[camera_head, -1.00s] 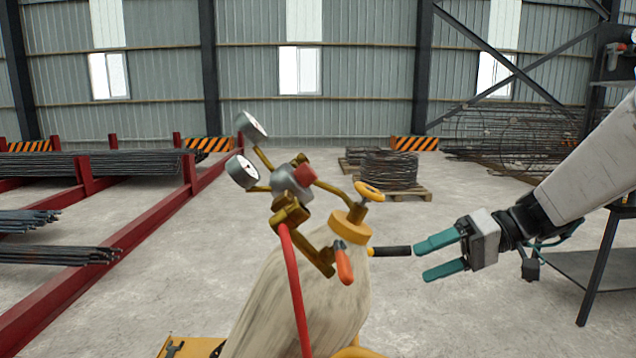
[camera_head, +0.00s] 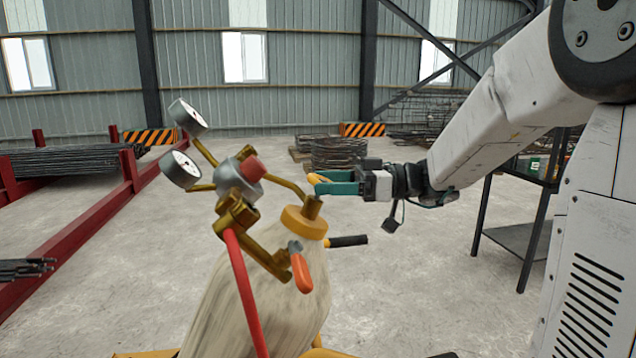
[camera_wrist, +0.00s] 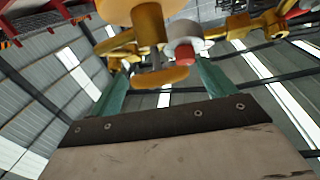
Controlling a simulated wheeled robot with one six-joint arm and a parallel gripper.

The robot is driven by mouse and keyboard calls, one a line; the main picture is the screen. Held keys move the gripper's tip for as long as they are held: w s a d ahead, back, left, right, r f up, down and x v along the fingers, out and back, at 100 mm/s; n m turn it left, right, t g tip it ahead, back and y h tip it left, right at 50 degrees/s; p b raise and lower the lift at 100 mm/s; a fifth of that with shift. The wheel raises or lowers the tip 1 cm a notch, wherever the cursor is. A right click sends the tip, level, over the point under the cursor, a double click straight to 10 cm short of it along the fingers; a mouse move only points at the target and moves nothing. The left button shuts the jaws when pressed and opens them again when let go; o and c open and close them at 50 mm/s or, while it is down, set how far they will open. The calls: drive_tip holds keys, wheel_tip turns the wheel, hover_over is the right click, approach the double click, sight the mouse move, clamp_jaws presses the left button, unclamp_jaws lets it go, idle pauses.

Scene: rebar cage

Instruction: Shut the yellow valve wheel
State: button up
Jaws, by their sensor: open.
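The yellow valve wheel (camera_head: 318,179) sits on top of the gas cylinder's neck, mostly hidden behind my gripper's fingers in the head view. My gripper (camera_head: 335,182) is level with the wheel, reaching in from the right with its teal fingers. In the wrist view the wheel (camera_wrist: 160,77) lies between the two open fingers (camera_wrist: 160,88), one on each side. I cannot tell whether either finger touches it. The pale cylinder (camera_head: 262,295) stands below, with a brass regulator (camera_head: 238,212) to the left of the wheel.
Two gauges (camera_head: 181,168) stick up left of the valve. A red hose (camera_head: 243,290) runs down the cylinder's front. An orange lever (camera_head: 300,268) and a black handle (camera_head: 347,240) stand out below the wheel. A dark table (camera_head: 515,240) stands at the right.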

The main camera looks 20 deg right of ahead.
drive_tip(key=shift+x, duration=0.9)
drive_tip(key=c, duration=1)
